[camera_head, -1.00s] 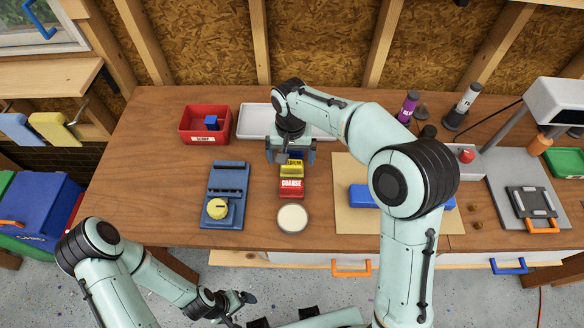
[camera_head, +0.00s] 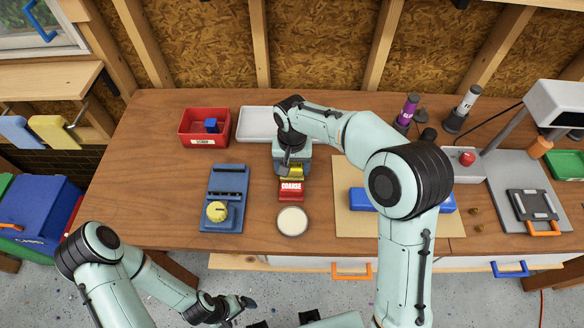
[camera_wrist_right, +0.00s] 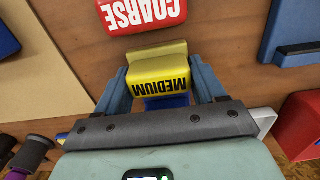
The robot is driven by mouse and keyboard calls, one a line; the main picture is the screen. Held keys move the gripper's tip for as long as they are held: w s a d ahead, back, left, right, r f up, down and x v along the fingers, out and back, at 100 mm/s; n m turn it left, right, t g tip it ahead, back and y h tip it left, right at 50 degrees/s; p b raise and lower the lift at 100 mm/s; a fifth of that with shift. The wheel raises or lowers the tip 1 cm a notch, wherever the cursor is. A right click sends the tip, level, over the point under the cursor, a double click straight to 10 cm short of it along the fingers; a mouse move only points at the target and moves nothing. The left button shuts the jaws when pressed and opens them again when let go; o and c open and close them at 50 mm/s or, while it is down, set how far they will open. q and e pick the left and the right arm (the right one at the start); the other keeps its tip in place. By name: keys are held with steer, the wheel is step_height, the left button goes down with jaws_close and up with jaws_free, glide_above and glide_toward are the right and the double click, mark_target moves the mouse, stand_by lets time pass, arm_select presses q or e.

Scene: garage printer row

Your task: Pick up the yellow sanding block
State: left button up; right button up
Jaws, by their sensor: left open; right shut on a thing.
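The yellow sanding block, marked MEDIUM (camera_wrist_right: 158,72), sits between the two blue fingers of my right gripper (camera_wrist_right: 160,88), which is shut on it. In the head view the yellow block (camera_head: 292,173) shows only partly below my right gripper (camera_head: 291,165), just behind the red COARSE block (camera_head: 291,190). I cannot tell whether it is clear of the table. A blue block (camera_wrist_right: 167,102) shows partly beyond the yellow one in the right wrist view. My left gripper (camera_head: 243,306) is open and empty, low in front of the bench.
A round cream disc (camera_head: 292,221) lies in front of the red block. A blue fixture (camera_head: 226,190) with a yellow knob stands left. A red bin (camera_head: 190,137) and a grey tray (camera_head: 252,124) are behind. Bare bench lies between fixture and blocks.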

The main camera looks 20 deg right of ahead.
mark_target(292, 165)
arm_select(q)
steer(key=shift+t, duration=0.3)
steer(key=w+r+p, duration=0.3)
steer(key=w+r, duration=0.1)
steer(key=shift+r, duration=0.1)
arm_select(e)
step_height(292, 165, up, 20)
steer(key=o, duration=0.5)
steer(key=c, duration=0.4)
